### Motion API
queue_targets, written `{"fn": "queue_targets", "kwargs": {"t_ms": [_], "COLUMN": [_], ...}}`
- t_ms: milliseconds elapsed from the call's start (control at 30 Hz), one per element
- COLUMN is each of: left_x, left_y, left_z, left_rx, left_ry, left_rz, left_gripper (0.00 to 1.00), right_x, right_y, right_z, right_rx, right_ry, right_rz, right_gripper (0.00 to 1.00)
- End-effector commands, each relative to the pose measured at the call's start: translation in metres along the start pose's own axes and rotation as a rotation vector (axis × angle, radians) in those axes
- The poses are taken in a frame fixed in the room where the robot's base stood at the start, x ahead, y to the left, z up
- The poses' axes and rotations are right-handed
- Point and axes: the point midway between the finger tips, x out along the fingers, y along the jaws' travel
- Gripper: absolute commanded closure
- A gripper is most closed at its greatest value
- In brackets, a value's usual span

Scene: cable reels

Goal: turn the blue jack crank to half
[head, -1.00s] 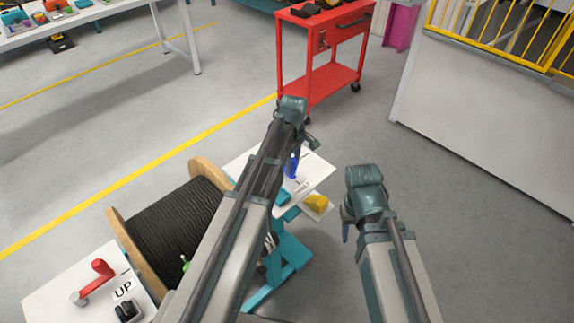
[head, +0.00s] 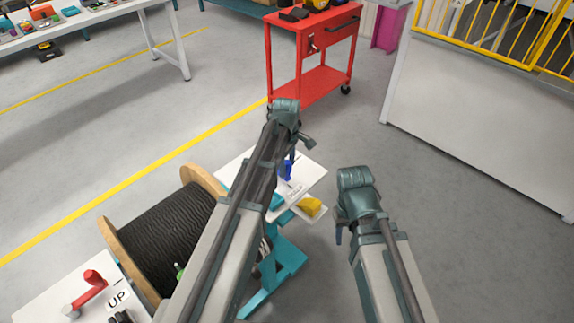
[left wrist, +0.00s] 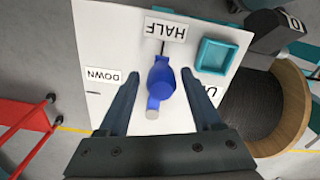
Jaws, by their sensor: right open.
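The blue jack crank (left wrist: 160,78) sits on a white panel (left wrist: 110,40) with labels HALF (left wrist: 165,32), DOWN (left wrist: 103,75) and a partly hidden UP. The labels read upside down in the left wrist view. A short dark mark lies between the crank and HALF. My left gripper (left wrist: 159,78) is open, its fingers on either side of the crank with visible gaps. In the head view, the crank (head: 288,170) shows just below my left gripper (head: 299,142), partly covered by my arm. My right gripper (head: 340,232) is open and empty, right of the panel.
A cable reel (head: 165,238) with black cable stands left of the panel. A red crank (head: 88,290) on another white panel is at lower left. A yellow piece (head: 310,206) lies beside the blue crank's panel. A red cart (head: 315,85) stands behind on open floor.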

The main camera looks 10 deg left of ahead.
Motion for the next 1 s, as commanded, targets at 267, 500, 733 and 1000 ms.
{"fn": "queue_targets", "kwargs": {"t_ms": [267, 500, 733, 1000], "left_x": [0.000, -0.007, -0.031, -0.071], "left_y": [-0.001, -0.001, -0.001, -0.001], "left_z": [0.000, 0.000, 0.000, 0.000], "left_rx": [-0.001, -0.001, -0.001, -0.001], "left_ry": [0.001, 0.001, 0.001, 0.001], "left_rz": [-0.002, -0.002, -0.002, -0.002], "left_gripper": [0.29, 0.29, 0.29, 0.29], "right_x": [0.000, -0.007, -0.030, -0.071], "right_y": [0.000, 0.001, 0.003, 0.007], "right_z": [0.000, 0.000, 0.002, 0.004], "right_rx": [0.000, 0.000, 0.000, 0.000], "right_ry": [0.000, 0.000, 0.000, 0.000], "right_rz": [0.000, 0.000, 0.000, 0.000], "right_gripper": [0.50, 0.50, 0.50, 0.50]}}
